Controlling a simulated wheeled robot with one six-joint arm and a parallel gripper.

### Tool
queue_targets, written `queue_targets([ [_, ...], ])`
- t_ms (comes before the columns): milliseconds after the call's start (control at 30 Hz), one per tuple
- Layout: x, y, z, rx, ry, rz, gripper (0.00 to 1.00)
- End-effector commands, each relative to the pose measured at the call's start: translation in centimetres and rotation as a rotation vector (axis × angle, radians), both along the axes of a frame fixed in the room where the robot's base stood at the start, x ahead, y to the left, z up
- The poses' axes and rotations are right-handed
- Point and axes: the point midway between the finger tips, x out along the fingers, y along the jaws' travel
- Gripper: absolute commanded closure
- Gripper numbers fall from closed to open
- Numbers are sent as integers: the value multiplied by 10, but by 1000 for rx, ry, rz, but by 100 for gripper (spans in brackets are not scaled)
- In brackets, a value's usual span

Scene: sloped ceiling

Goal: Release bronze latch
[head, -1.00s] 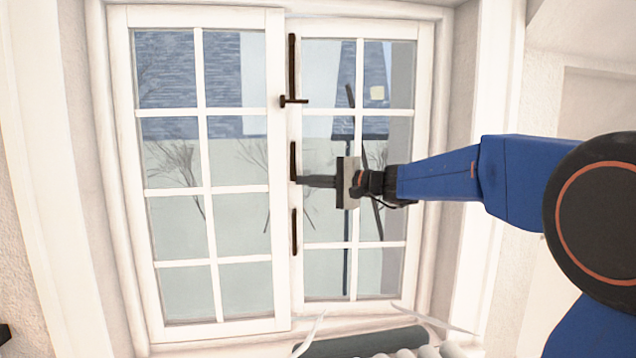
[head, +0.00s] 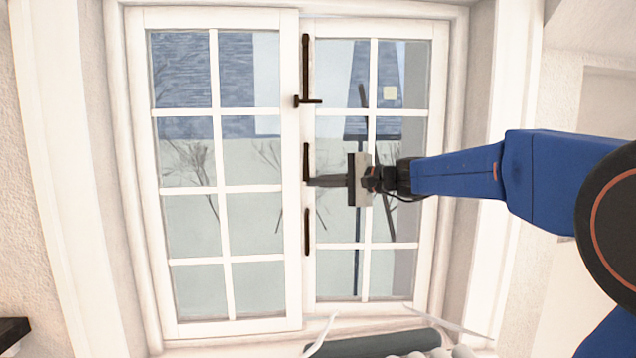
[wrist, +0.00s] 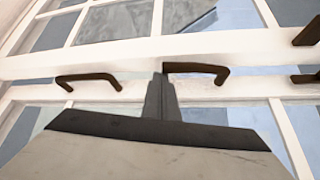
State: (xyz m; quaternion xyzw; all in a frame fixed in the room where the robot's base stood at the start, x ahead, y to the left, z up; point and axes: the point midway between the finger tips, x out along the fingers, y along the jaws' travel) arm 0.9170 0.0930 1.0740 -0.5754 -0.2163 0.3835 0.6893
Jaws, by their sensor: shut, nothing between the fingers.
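A white two-sash window has dark bronze-brown fittings down its middle stile. The upper fitting (head: 305,65), a long upright bar with a short crosspiece (head: 308,101) at its foot, looks like the latch. Below it are a middle handle (head: 306,160) and a lower handle (head: 307,232). My gripper (head: 312,181) is shut and empty, its tips at the lower end of the middle handle. In the wrist view, my gripper's tips (wrist: 161,80) are beside one end of a bracket-shaped handle (wrist: 197,69); I cannot tell whether they touch. Another handle (wrist: 88,79) is to the left.
The left sash (head: 235,325) and right sash (head: 424,200) look closed. A grey-green roll (head: 375,343) and pale curved pieces lie below the window. A dark ledge (head: 12,330) shows at lower left. My blue arm reaches in from the right.

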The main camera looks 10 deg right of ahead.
Motion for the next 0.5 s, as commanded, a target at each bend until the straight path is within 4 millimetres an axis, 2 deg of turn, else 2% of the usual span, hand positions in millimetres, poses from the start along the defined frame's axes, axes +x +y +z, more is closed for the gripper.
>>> queue_targets([
  [500,-41,6,15,68,444,0,100],
])
